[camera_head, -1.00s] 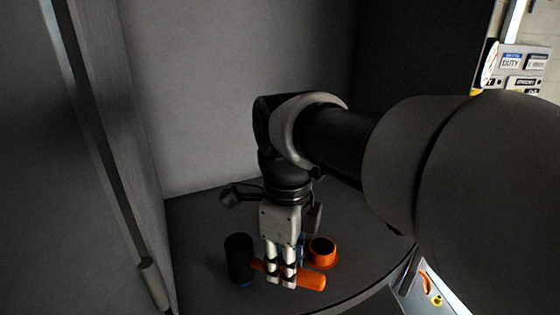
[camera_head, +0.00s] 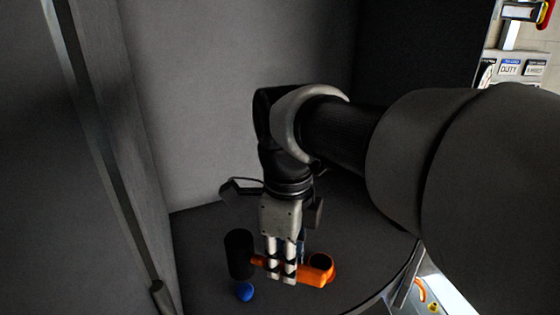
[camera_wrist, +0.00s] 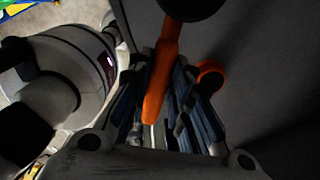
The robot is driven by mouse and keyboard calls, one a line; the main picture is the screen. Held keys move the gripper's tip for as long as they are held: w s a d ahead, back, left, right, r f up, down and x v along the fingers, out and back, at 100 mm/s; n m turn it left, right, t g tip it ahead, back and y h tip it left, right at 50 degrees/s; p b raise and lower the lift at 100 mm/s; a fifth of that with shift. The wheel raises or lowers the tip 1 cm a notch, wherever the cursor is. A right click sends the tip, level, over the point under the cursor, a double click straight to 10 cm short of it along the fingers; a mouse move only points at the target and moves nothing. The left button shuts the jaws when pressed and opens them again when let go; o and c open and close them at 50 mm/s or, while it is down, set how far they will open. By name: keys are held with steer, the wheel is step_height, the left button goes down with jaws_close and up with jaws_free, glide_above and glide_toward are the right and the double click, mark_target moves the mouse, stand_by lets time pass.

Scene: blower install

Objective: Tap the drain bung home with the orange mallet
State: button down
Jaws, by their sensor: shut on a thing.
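The orange mallet has a black head (camera_head: 239,254) and an orange handle (camera_head: 318,277). My gripper (camera_head: 281,275) is shut on the handle, with the head sticking out to the left. In the wrist view the handle (camera_wrist: 162,80) runs up between the fingers to the dark head (camera_wrist: 192,6). A small round blue piece (camera_head: 244,292), which looks like the drain bung, is on the dark floor in front of and below the head. A gap shows between them in the head view. The wrist view does not show the blue piece.
An orange ring-shaped holder (camera_head: 325,260) stands behind the handle's right end, partly hidden by it; it also shows in the wrist view (camera_wrist: 210,74). Grey walls close the left and back. The dark rounded floor (camera_head: 205,260) has free room at left.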

step_height(320, 180, down, 7)
steer(key=b, duration=0.5)
step_height(320, 180, up, 7)
steer(key=p, duration=0.5)
steer(key=shift+f+p, duration=0.1)
steer(key=shift+p, duration=0.25)
steer(key=shift+f, duration=0.1)
step_height(320, 180, down, 8)
steer(key=b, duration=0.6)
steer(key=shift+r, duration=0.25)
steer(key=shift+r+p, duration=0.6)
step_height(320, 180, up, 6)
steer(key=p, duration=0.5)
steer(key=shift+r, duration=0.1)
